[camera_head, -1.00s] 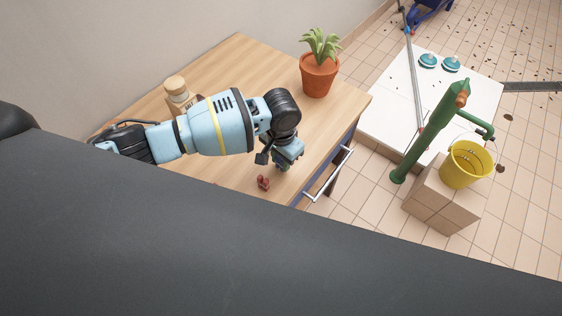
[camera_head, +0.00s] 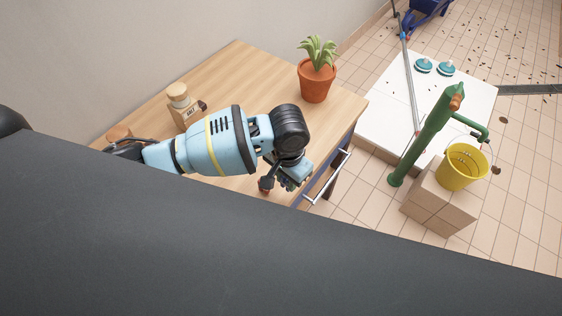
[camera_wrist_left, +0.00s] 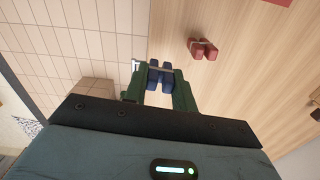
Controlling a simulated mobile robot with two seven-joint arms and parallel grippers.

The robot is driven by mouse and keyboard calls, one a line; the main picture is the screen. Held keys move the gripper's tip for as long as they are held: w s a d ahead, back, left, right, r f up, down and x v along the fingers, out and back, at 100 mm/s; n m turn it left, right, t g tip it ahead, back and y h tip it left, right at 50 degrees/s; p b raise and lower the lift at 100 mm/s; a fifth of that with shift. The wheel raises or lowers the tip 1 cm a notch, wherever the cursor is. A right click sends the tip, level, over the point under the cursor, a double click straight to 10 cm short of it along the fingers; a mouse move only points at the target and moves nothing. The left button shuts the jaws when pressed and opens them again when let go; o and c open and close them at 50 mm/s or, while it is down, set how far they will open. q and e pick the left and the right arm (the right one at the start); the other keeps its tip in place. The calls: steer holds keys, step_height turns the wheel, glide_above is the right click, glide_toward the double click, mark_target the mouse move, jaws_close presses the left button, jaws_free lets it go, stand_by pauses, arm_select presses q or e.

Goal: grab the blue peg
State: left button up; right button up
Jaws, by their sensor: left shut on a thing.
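The blue peg (camera_wrist_left: 160,77) shows in the left wrist view between the green fingertips of my left gripper (camera_wrist_left: 159,83), which is shut on it. In the head view my left gripper (camera_head: 288,182) is over the front right edge of the wooden table, and the blue peg cannot be made out there. A red peg (camera_wrist_left: 203,49) lies on the table top, a little apart from the gripper, in the left wrist view. My right gripper is not in view.
The wooden table (camera_head: 228,75) carries a potted plant (camera_head: 317,82) and a salt jar (camera_head: 183,106). A drawer handle (camera_head: 330,176) juts out close to the gripper. A yellow bucket (camera_head: 462,167) and a green pump (camera_head: 425,140) stand to the right.

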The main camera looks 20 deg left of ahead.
arm_select(q)
steer(key=s+d, duration=0.4)
steer(key=s, duration=0.3)
steer(key=shift+s+r, duration=0.25)
steer(key=shift+r, duration=0.15)
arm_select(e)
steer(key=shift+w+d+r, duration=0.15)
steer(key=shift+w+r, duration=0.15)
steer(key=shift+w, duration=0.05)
